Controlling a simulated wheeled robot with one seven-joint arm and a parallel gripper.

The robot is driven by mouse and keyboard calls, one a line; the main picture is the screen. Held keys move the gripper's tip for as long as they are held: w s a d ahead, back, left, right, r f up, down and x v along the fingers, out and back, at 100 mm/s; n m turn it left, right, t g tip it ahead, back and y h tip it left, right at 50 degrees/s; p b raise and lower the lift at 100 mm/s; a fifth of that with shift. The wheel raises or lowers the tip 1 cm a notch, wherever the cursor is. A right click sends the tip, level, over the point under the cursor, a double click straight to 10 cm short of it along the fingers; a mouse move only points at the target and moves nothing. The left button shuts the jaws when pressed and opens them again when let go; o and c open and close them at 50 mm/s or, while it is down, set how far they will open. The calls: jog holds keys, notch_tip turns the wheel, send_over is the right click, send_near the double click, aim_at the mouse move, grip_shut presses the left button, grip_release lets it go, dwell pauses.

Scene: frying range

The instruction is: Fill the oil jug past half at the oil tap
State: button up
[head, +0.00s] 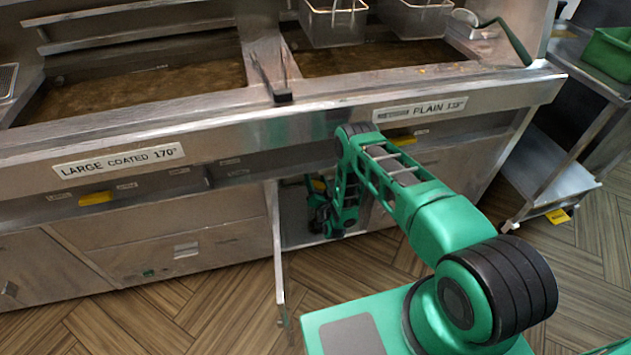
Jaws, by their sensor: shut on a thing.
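My arm reaches across the floor to the fryer front and bends down into an open cabinet (296,232) under the right-hand vat. My gripper (318,212) is at the arm's lower end inside this dark opening, small and partly hidden by my own arm. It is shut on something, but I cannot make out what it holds. A small yellow part shows just above it; I cannot tell whether it belongs to the oil tap. I cannot pick out the oil jug or its oil level.
The cabinet door (279,265) stands open, edge-on, left of my arm. Above are two oil vats (145,85) and hanging baskets (334,22). A steel trolley (550,185) with a green bin (609,55) stands at right. Wooden floor (215,310) lies clear at front left.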

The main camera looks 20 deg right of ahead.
aim_at(319, 189)
jog(key=shift+d, duration=0.15)
jog(key=o, duration=1.1)
jog(key=shift+c, duration=0.2)
jog(key=s, duration=0.9)
jog(key=shift+s+f, duration=0.15)
jog(key=shift+s, duration=0.75)
